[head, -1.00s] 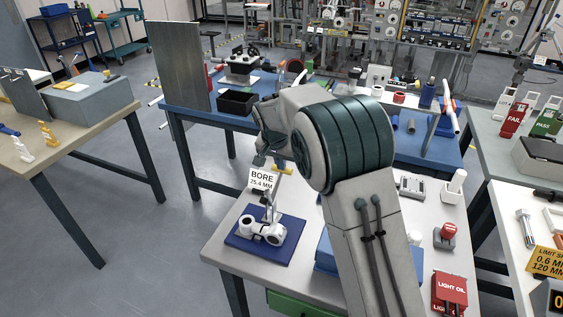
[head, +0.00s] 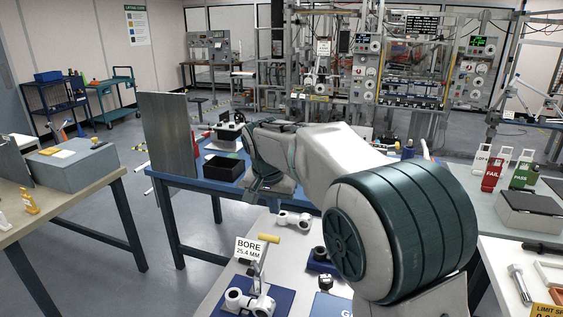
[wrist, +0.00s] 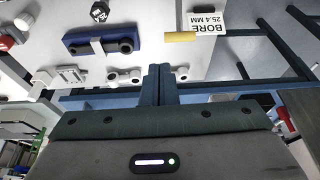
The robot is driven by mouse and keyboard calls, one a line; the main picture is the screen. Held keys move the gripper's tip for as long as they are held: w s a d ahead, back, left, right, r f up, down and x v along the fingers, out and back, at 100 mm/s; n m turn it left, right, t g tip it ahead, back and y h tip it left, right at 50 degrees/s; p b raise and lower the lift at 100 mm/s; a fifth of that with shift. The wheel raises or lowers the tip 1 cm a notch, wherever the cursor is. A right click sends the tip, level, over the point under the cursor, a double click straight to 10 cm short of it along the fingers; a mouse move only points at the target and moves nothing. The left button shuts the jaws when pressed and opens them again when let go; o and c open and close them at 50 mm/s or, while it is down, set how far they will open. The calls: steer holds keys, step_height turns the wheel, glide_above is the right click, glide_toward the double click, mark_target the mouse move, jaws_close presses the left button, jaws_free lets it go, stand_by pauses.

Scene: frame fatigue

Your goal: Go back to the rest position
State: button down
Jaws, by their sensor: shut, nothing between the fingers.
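My gripper (wrist: 159,84) shows in the wrist view with its two dark fingers together and nothing between them. It is apart from the parts on the pale bench top. In the head view my arm reaches across the right and middle, folded over the pale bench (head: 226,284).
A white two-ringed part sits on a blue plate (head: 283,300); another white part (head: 294,219) lies farther back. The wrist view shows a blue fixture (wrist: 105,43). A black bin (head: 224,168) and an upright grey panel (head: 168,135) stand on the blue table.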

steer(key=s+d+n, duration=0.1)
steer(key=s+d, duration=1.3)
steer(key=s+d+f+n, duration=0.1)
steer(key=s+d+f, duration=0.2)
steer(key=s, duration=0.4)
steer(key=s+d+f, duration=0.3)
steer(key=s, duration=0.4)
steer(key=shift+s+n+y, duration=0.15)
steer(key=shift+n+y, duration=0.25)
